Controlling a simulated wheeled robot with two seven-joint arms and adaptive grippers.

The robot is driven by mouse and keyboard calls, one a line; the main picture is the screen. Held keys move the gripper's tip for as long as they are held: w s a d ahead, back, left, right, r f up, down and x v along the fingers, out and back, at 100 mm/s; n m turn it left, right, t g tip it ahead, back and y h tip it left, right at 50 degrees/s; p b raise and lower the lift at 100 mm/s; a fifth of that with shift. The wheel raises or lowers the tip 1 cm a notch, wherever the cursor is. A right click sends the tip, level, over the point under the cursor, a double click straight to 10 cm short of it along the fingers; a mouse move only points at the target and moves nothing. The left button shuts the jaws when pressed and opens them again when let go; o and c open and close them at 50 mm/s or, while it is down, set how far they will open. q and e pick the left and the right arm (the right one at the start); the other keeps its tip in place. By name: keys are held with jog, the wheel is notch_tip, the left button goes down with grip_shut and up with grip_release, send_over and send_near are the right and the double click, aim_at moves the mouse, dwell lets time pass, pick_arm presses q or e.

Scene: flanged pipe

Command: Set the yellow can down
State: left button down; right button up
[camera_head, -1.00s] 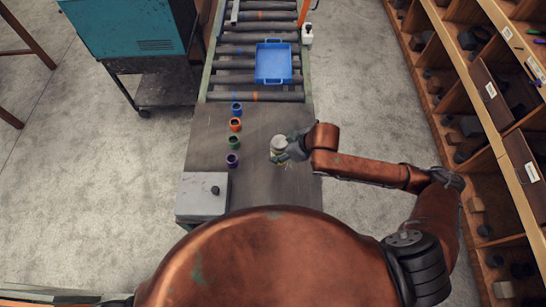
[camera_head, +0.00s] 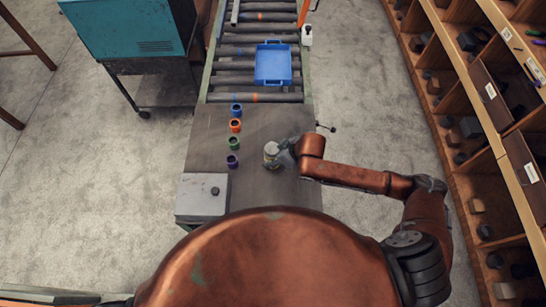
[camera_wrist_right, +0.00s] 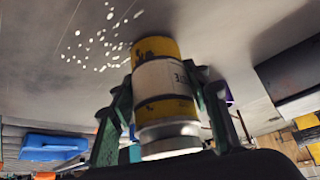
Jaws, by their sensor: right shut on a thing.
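The yellow can (camera_head: 270,159) has a pale silvery end and is over the near right part of the dark bench top (camera_head: 255,190). In the right wrist view the yellow can (camera_wrist_right: 160,78) shows a white label band. My right gripper (camera_head: 281,154) is shut around its side, with a green finger on each side of it (camera_wrist_right: 165,110). The can looks upright and its base is close to the bench; I cannot tell whether it touches. My left gripper is not in view.
Blue (camera_head: 237,110), orange (camera_head: 235,126), green (camera_head: 234,143) and purple (camera_head: 232,161) cups stand in a row left of the can. A grey box (camera_head: 203,196) is at the near left corner. A blue tray (camera_head: 273,82) sits on the rollers beyond. Bench around the can is clear.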

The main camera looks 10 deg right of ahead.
jog(key=o, duration=1.5)
jog(key=shift+c, duration=0.2)
